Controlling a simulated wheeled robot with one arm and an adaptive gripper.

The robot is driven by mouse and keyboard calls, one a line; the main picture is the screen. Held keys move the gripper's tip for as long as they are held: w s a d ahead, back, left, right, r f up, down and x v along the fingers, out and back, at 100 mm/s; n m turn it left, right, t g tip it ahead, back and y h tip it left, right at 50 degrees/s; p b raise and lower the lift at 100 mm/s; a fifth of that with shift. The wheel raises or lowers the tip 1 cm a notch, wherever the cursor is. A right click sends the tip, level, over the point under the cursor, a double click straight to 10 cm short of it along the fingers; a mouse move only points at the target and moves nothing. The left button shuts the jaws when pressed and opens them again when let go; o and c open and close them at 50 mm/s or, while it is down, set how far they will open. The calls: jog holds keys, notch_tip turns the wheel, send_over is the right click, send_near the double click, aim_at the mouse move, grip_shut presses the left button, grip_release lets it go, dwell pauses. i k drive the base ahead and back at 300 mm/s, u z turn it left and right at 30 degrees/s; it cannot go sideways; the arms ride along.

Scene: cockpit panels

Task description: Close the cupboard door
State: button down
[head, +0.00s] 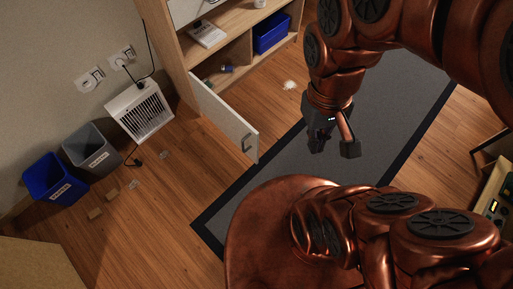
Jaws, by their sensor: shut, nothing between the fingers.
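The cupboard (172,50) is a light wood unit at the top of the head view. Its white-faced door (225,120) stands open, swung out towards the viewer, with a small dark handle (247,142) near its free end. My gripper (334,148) hangs to the right of the door, over the grey mat, apart from it and empty. Its fingers point down and are shut, though dark pads show at both sides. The lower compartment behind the door is partly visible, with small items inside.
A dark-edged grey mat (275,160) lies under my arm. A white heater (140,112), a grey bin (92,150) and a blue bin (54,180) stand along the left wall. Small scraps litter the floor. A blue box (271,33) sits in the cupboard. Floor between door and gripper is clear.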

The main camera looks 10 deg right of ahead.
aim_at(242, 133)
jog(key=k, duration=0.4)
jog(key=u, duration=1.6)
jog(key=i, duration=0.5)
jog(key=z, duration=0.05)
